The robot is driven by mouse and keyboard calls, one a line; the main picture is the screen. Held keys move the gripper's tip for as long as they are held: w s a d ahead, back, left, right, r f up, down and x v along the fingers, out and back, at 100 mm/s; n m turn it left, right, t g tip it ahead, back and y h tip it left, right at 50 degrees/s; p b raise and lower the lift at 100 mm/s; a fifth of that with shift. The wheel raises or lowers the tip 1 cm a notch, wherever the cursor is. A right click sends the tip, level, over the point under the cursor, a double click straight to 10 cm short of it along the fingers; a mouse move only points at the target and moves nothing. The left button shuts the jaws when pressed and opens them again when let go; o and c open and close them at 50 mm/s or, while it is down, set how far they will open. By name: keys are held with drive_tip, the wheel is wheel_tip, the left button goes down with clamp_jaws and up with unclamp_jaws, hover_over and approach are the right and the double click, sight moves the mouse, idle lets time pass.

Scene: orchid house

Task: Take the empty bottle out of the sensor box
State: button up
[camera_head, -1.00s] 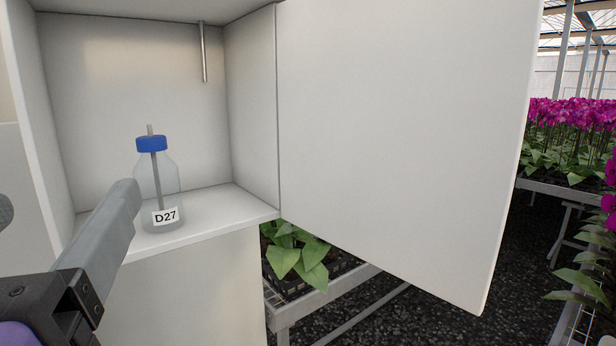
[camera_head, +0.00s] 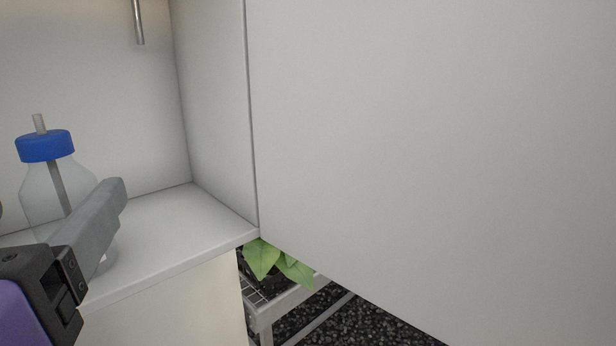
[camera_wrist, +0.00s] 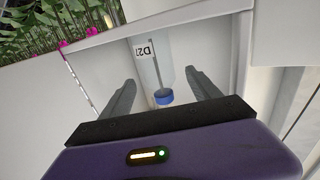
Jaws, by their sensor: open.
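The clear bottle (camera_head: 42,190) with a blue cap and a thin tube through it stands upright on the floor of the open white sensor box (camera_head: 165,235). It also shows in the wrist view (camera_wrist: 152,68), with its D27 label partly in sight. My gripper (camera_wrist: 163,92) is open, with the bottle between the lines of its two fingers in the wrist view; I cannot tell whether either finger touches it. In the head view one grey finger (camera_head: 92,228) covers the bottle's lower right side and its label. The other finger is mostly out of that frame.
The box's open white door (camera_head: 430,150) fills the right side of the head view. A metal rod (camera_head: 138,22) hangs inside the box, above and right of the bottle. Below the door are a plant bench (camera_head: 285,300) with green leaves and dark gravel (camera_head: 350,325).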

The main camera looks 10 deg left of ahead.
sight(77, 183)
drive_tip(key=p+x, duration=0.1)
drive_tip(key=x, duration=0.5)
drive_tip(key=shift+f, duration=0.1)
drive_tip(key=c, duration=1.4)
